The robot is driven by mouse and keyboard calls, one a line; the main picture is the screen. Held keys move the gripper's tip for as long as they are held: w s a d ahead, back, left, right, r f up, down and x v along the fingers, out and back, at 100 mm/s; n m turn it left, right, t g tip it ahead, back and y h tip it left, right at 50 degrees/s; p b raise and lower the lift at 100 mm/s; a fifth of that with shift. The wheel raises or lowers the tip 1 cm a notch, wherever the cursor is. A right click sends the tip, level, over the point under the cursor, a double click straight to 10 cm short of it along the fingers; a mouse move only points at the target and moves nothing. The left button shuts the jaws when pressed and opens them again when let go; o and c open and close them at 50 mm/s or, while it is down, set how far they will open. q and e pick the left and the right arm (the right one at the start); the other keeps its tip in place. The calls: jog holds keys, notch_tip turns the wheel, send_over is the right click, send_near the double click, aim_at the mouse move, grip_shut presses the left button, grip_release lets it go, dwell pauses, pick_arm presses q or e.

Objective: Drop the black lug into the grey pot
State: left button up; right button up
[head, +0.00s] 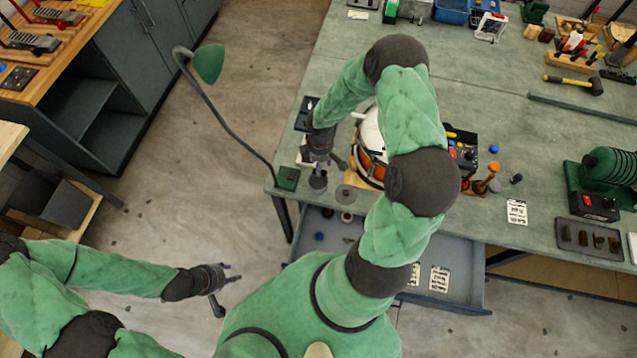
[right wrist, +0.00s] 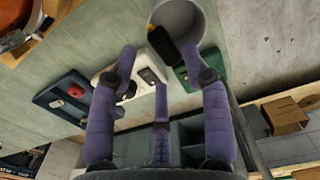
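The grey pot (head: 318,182) stands near the bench's left front corner. In the right wrist view the pot (right wrist: 192,18) is open towards me, just beyond my fingertips. A dark elongated piece, apparently the black lug (right wrist: 164,47), shows in front of the pot's mouth and partly overlaps its rim. My right gripper (right wrist: 159,68) has its fingers spread around that piece, with a visible gap to the left finger. In the head view my right gripper (head: 322,156) is above the pot, and the lug cannot be made out. My left gripper (head: 226,281) is open and empty, off the bench.
A round grey disc (head: 345,194) lies right of the pot. An orange and white drum (head: 371,150) stands behind my right arm. A green lamp (head: 208,64) rises at the bench's left edge. An open drawer (head: 440,262) juts out below the front edge.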

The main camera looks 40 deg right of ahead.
dwell(0.3)
notch_tip(320, 180, up, 12)
dwell(0.6)
dwell(0.4)
